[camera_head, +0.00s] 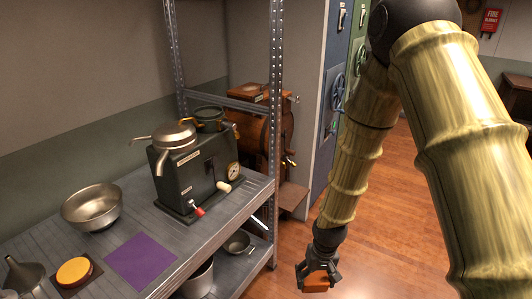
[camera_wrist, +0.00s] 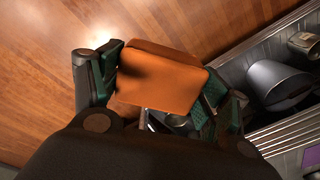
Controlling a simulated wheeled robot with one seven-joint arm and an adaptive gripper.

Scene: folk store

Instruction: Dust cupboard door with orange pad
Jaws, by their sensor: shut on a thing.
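My gripper (camera_head: 318,272) hangs low over the wooden floor, to the right of the metal shelf, and is shut on the orange pad (camera_head: 315,285). In the wrist view the orange pad (camera_wrist: 162,75) is a thick block with rounded edges, between the green-lined fingers. Tall blue (camera_head: 340,75) and green (camera_head: 357,70) door panels with handles and wheels stand at the back, partly behind my arm. I cannot tell which is the cupboard door. The pad is apart from both panels.
The metal shelf (camera_head: 220,238) holds a dark machine (camera_head: 187,178), a bowl (camera_head: 92,205), a purple cloth (camera_head: 140,260), a yellow round pad (camera_head: 74,271) and a funnel (camera_head: 25,273). Pots (camera_head: 199,282) sit below. A wooden cabinet (camera_head: 254,135) stands behind the shelf post. Floor near my gripper is clear.

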